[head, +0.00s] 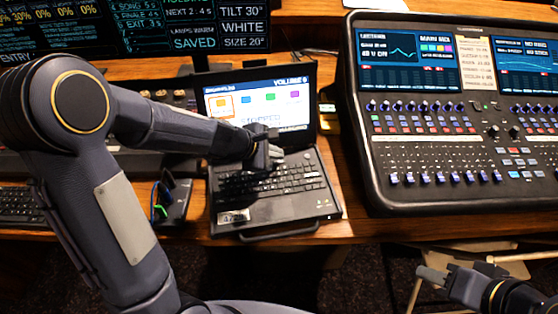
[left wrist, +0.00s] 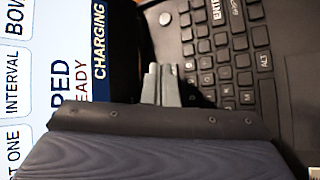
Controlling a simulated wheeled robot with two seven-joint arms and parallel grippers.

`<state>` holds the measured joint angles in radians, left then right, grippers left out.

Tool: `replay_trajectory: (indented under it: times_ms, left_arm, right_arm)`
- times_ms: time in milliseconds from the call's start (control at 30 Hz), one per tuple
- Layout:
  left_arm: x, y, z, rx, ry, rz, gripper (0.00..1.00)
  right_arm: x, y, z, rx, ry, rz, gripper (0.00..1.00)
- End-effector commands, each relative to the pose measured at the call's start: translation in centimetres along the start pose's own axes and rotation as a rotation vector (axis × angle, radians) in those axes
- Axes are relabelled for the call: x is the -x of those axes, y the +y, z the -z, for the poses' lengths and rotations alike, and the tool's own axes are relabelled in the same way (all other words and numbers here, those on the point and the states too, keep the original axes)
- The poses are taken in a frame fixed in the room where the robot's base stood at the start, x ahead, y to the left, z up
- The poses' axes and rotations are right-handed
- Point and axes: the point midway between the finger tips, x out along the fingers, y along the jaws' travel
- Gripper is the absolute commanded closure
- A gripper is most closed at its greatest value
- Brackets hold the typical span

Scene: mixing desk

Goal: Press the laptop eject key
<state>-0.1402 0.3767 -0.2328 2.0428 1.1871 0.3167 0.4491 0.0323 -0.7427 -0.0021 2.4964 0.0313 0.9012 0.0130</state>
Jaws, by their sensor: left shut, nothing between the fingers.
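The open laptop (head: 275,215) stands on the desk, its lit screen (head: 262,98) facing me with a "VOLUME" header and coloured icons. Its dark keyboard (head: 305,172) is partly covered by my left arm and gripper. I cannot make out an eject label on any key. My left gripper (head: 274,158) is shut and empty over the back of the keyboard, near the screen. In the left wrist view, its fingertips (left wrist: 161,70) lie between the screen and the keys (left wrist: 220,45); contact is unclear. A round button (left wrist: 165,18) shows beyond them. My right gripper (head: 432,275) hangs low at the right; its opening is unclear.
A large mixing console (head: 460,205) with sliders and lit screens stands right of the laptop. A dark small box (head: 172,205) with cables and another keyboard (head: 22,205) lie to the left. Monitors (head: 65,30) stand behind. A bare wood strip (head: 345,190) separates laptop and console.

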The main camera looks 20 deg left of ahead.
Motion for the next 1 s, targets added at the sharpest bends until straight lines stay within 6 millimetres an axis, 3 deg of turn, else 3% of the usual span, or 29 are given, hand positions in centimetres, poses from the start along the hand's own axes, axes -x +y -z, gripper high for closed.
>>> replay_trajectory:
  times_ms: [1000]
  left_arm:
    - [-0.58, -0.42, 0.42, -0.001, 0.000, 0.000, 1.00]
  right_arm:
    - [-0.76, 0.35, -0.39, 0.000, 0.000, 0.000, 0.60]
